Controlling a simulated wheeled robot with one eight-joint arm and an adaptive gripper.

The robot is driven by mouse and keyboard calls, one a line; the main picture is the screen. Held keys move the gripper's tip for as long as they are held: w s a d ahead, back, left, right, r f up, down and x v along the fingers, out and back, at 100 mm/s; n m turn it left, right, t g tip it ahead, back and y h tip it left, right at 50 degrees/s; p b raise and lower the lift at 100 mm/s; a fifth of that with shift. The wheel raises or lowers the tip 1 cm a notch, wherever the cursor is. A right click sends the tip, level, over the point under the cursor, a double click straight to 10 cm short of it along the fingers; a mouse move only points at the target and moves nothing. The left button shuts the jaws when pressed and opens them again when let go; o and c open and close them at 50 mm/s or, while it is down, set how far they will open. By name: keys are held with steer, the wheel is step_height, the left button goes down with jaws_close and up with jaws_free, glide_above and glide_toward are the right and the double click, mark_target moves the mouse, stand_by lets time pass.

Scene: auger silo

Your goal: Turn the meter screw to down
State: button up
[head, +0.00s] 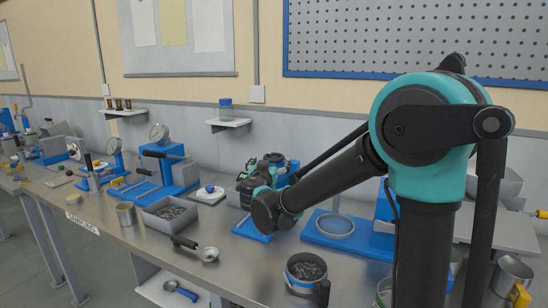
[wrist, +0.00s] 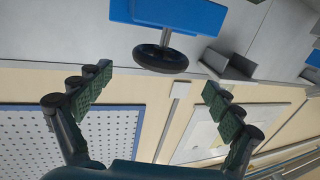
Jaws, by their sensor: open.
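In the wrist view a black round knob (wrist: 160,59) hangs on a short metal shaft from a blue block (wrist: 170,14). It is likely the meter screw, though no label shows. My gripper (wrist: 158,90) is open, its two green-padded fingers spread to either side of the picture, with the knob between and beyond the tips, apart from them. The view looks upside down. In the head view my gripper (head: 262,172) is over the middle of the bench at a blue stand (head: 252,228), and it hides most of what is there, so the knob cannot be made out.
A grey angled piece (wrist: 230,66) sits right of the knob in the wrist view. On the bench are a grey bin of dark bits (head: 170,212), a scoop (head: 205,254), a mug of dark bits (head: 303,285) and a blue-based ring stand (head: 335,226). The bench front is partly clear.

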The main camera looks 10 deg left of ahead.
mark_target(274, 156)
steer(key=w, duration=0.6)
steer(key=shift+w+d, duration=0.3)
steer(key=shift+w, duration=0.05)
steer(key=shift+c, duration=0.6)
steer(key=c, duration=1)
steer(key=shift+c, duration=0.2)
